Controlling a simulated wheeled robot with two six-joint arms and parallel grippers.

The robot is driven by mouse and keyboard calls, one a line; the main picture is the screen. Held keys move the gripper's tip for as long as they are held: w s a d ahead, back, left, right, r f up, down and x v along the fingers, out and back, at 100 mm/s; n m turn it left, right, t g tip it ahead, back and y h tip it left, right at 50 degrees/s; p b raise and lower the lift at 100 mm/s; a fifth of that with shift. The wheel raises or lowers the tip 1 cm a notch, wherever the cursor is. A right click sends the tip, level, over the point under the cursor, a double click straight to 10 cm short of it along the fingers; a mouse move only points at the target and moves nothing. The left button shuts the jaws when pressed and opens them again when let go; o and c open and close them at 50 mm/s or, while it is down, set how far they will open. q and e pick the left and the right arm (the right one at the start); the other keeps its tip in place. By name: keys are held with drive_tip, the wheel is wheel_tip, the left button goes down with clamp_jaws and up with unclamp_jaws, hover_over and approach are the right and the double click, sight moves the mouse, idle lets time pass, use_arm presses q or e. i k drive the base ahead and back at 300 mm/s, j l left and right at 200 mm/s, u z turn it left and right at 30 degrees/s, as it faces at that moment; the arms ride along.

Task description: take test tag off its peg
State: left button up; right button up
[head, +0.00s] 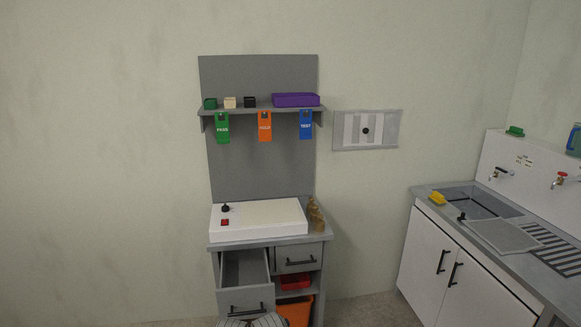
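The blue test tag (306,125) hangs under the right end of the grey shelf (240,109) on the back panel. Its peg is too small to make out clearly. A green tag (222,128) hangs at the left and an orange tag (265,126) in the middle of the same shelf, both apart from the blue one. Neither of my grippers shows in the head view.
Below stands a grey cabinet with a white box (258,218) on top and an open left drawer (245,270) jutting forward. A purple tray (296,100) and several small blocks sit on the shelf. A sink counter (470,228) stands at the right. The left wall is clear.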

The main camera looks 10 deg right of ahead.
sight(305, 126)
drive_tip(key=i+l+z, duration=0.15)
drive_tip(key=i+l, duration=0.25)
drive_tip(key=i+l+z, duration=0.2)
drive_tip(key=i+l, duration=0.2)
drive_tip(key=i, duration=0.15)
drive_tip(key=i+l+z, duration=0.15)
drive_tip(key=i+l, duration=0.15)
drive_tip(key=i, duration=0.15)
